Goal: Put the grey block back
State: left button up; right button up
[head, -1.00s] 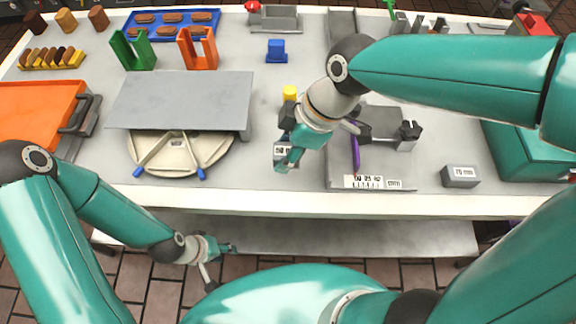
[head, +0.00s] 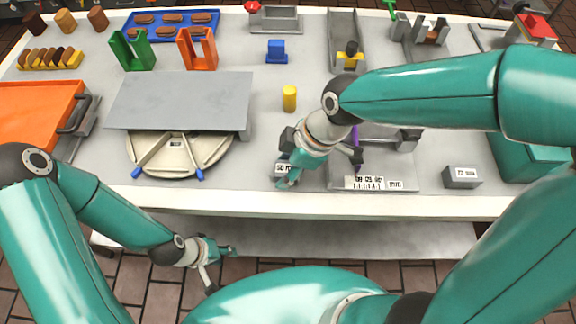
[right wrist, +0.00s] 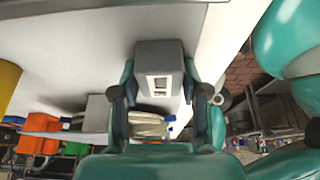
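A grey block with a "50" label (head: 282,169) is at the front of the table, left of the measuring fixture. My right gripper (head: 322,166) is at this block. In the right wrist view the block (right wrist: 159,68) sits between the two fingers, which close in on both its sides. I cannot tell whether its base touches the table. A second grey block with a "75" label (head: 462,177) stands right of the fixture. My left gripper (head: 220,266) is open and empty, low in front of the table.
The grey measuring fixture (head: 400,174) with a scale and a purple part (head: 355,150) is right of my right gripper. A yellow cylinder (head: 289,98) stands behind it. A grey plate (head: 185,98) over a round cream device (head: 150,158) is to the left. The table's front edge is close.

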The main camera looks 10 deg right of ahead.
jog(key=shift+o, duration=1.3)
jog(key=shift+r, duration=0.1)
jog(key=shift+d+r, duration=0.2)
jog(key=shift+r, duration=0.35)
jog(key=v, duration=1.1)
jog(key=shift+p, duration=0.45)
jog(key=shift+s, duration=0.1)
